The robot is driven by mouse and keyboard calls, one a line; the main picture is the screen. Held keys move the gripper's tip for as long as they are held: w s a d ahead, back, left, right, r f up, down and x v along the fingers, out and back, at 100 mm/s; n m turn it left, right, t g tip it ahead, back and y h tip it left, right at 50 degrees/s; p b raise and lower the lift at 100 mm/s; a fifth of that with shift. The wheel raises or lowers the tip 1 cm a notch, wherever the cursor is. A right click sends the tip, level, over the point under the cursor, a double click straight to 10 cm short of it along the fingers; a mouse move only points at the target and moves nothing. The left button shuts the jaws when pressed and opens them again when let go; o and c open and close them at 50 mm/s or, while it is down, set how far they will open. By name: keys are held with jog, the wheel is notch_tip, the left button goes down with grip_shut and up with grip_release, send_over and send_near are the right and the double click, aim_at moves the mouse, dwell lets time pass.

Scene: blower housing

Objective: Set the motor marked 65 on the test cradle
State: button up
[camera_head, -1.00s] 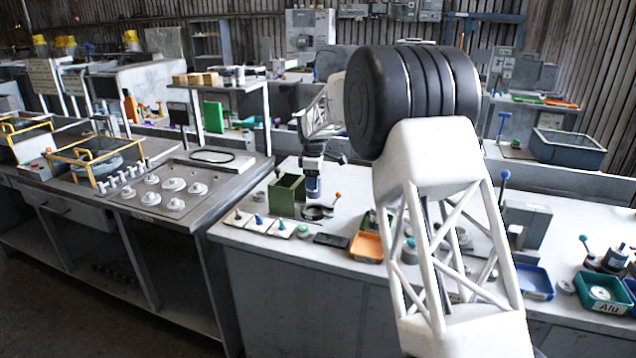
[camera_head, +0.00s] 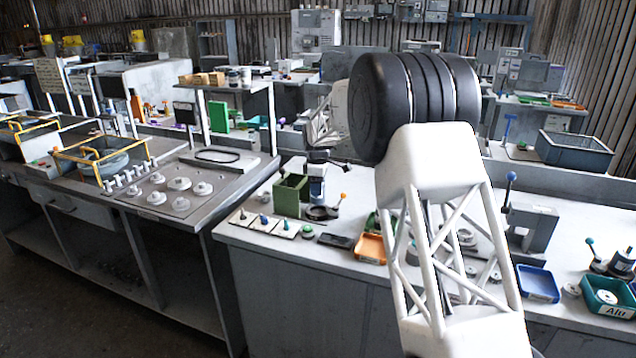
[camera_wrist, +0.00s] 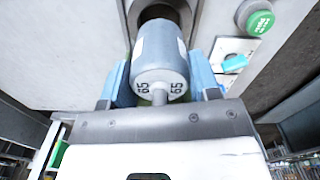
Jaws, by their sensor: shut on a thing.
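The motor marked 65 (camera_wrist: 160,62) is a grey-white cylinder with "65" printed twice on its near end face. My gripper (camera_wrist: 165,88) is shut on it, with a blue finger on each side. In the head view the motor (camera_head: 317,190) hangs upright below my gripper (camera_head: 319,166). Its lower end is just above or at a dark ring-shaped holder (camera_head: 322,213) with an orange-knobbed lever, which may be the test cradle. In the wrist view a dark round opening (camera_wrist: 158,12) shows past the motor's far end. I cannot tell whether they touch.
A green open box (camera_head: 289,196) stands close left of the motor. White tiles with small coloured parts (camera_head: 264,222), a green button (camera_head: 308,232) and an orange tray (camera_head: 369,248) lie in front. My white arm hides part of the bench to the right.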

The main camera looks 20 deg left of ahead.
jog(key=shift+f, duration=1.3)
jog(key=shift+f, duration=0.85)
dwell(2.3)
jog(key=o, duration=1.6)
jog(key=shift+f, duration=0.1)
jog(key=shift+r, duration=3.75)
